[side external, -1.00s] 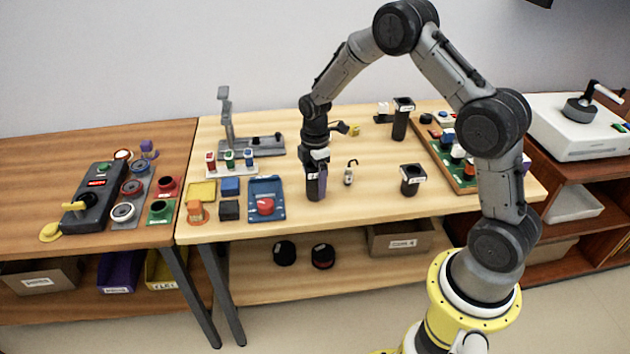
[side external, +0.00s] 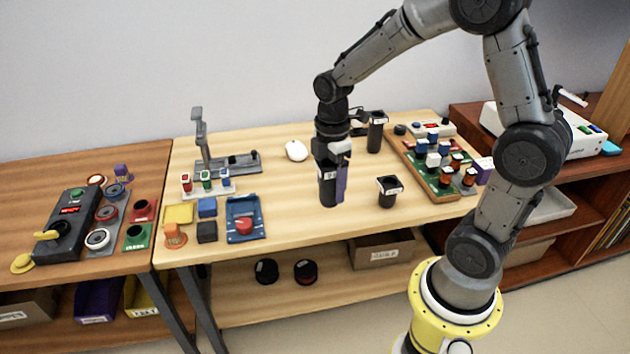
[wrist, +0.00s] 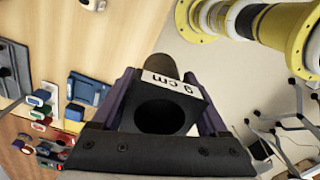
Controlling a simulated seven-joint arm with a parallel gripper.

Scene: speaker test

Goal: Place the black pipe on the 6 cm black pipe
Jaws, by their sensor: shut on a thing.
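My gripper (side external: 332,184) is shut on a black pipe (side external: 326,195), held upright above or at the front middle of the light wood table. In the wrist view the held pipe (wrist: 166,112) has a square collar, a round opening and a white label with "cm"; its digit reads as 6 or 9. A short black pipe (side external: 388,192) with a square top stands to the right of my gripper, apart from it. A taller black pipe (side external: 376,136) stands further back. Their labels are too small to read. I cannot tell whether the held pipe touches the table.
A board with several coloured blocks (side external: 421,171) lies at the right. A blue tray with a red button (side external: 244,232) and a grey stand (side external: 203,140) are at the left. Bare table surrounds the short pipe.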

